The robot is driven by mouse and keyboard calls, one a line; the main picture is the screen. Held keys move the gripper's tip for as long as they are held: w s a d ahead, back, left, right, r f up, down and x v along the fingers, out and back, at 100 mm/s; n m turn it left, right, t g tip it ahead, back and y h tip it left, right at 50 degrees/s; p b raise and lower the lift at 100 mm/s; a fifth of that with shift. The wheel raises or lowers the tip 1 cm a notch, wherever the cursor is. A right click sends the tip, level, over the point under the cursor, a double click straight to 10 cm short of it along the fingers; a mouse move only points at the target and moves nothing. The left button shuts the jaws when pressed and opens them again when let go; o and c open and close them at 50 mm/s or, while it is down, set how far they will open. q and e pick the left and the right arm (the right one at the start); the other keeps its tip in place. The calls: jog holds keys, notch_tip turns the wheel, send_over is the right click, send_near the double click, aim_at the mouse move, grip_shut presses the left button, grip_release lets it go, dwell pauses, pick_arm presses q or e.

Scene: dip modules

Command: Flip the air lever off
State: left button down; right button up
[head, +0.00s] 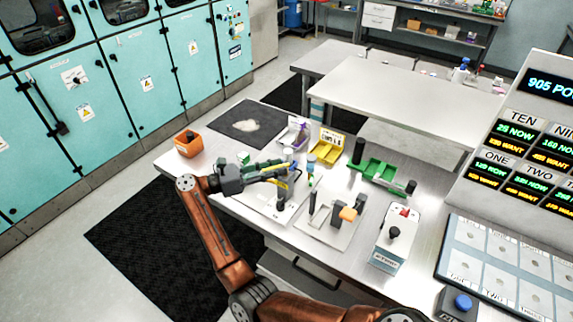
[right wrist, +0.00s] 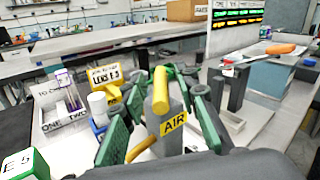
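The AIR lever shows in the right wrist view as a thick yellow handle (right wrist: 160,92) standing up at a grey post with a yellow AIR label (right wrist: 173,123). My right gripper (right wrist: 165,118) has its green fingers apart, one on each side of the post and handle. No clear contact with the handle shows. A second yellow bar (right wrist: 141,148) lies low between the fingers. In the head view my right gripper (head: 288,171) reaches in over a white plate (head: 255,200), and its fingers partly hide the lever. My left gripper is not in view.
A yellow labelled holder (head: 327,146), a purple-marked tray (head: 295,131) and a green tray (head: 378,171) stand behind. To the right are a fixture with an orange handle (head: 348,213) and a white switch box (head: 396,240). An orange bin (head: 188,145) stands at the left edge.

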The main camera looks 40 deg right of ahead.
aim_at(288, 165)
jog(key=shift+x, duration=2.15)
jog(key=shift+c, duration=0.3)
grip_shut()
